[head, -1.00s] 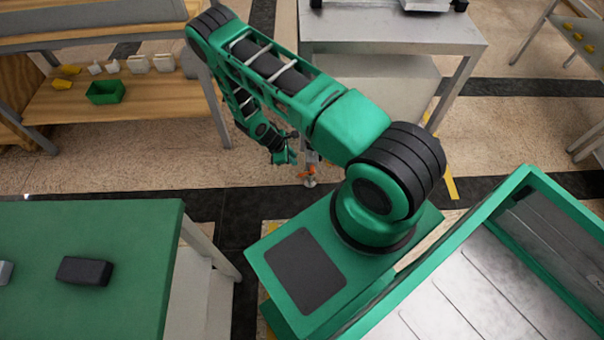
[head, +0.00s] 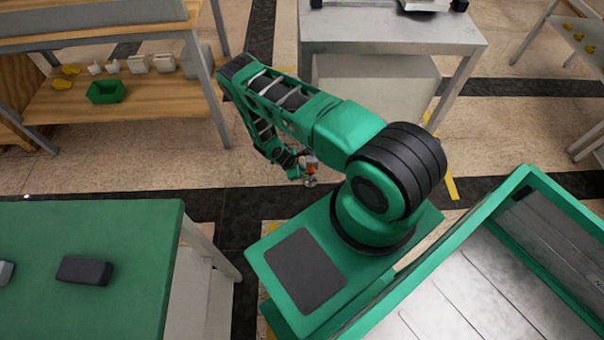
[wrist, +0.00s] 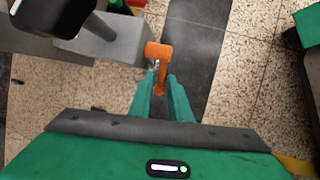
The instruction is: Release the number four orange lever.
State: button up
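In the head view the orange part (head: 312,162) is small, right beside my gripper (head: 305,178). No number can be read on the lever.
A green table (head: 100,225) with a dark block (head: 84,271) is at left. A green-rimmed metal bin (head: 470,290) is at lower right. A grey metal table (head: 400,35) stands behind my arm. A wooden shelf (head: 150,100) with a green bin (head: 106,92) is at upper left.

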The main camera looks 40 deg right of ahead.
jog(key=shift+d+f, duration=0.15)
jog(key=shift+f, duration=0.2)
jog(key=shift+c, duration=0.5)
grip_shut()
jog(key=shift+w+r, duration=0.1)
jog(key=shift+w, duration=0.2)
jog(key=shift+o, duration=0.5)
grip_release()
